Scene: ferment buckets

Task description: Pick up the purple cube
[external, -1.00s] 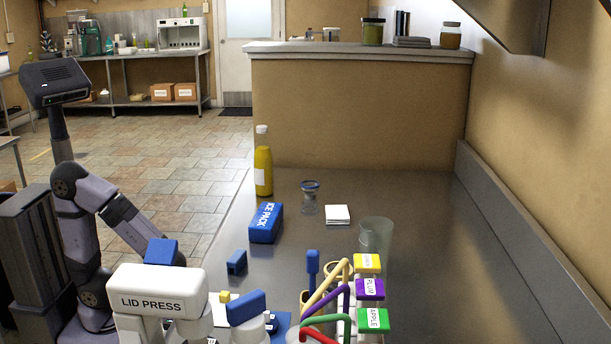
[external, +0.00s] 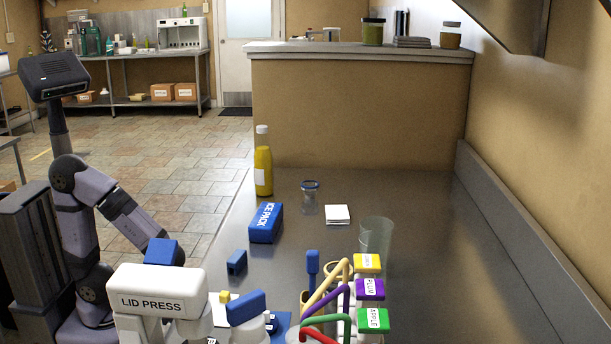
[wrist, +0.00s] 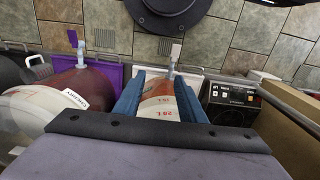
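A purple block labelled PLUM (external: 370,289) stands at the lower right in the external view, between a yellow block (external: 367,263) and a green block labelled APPLE (external: 373,319). No plain purple cube is clear in either view. In the wrist view, my gripper (wrist: 160,92) shows two blue fingers spread apart, with a pale, orange-topped container marked 25 L (wrist: 158,110) seen between them. I cannot tell whether the fingers touch it. A purple mat (wrist: 110,76) lies left of the fingers.
A white lid press (external: 155,300) stands at the front. The counter's right side is clear. A black device (wrist: 232,100) sits right of my fingers.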

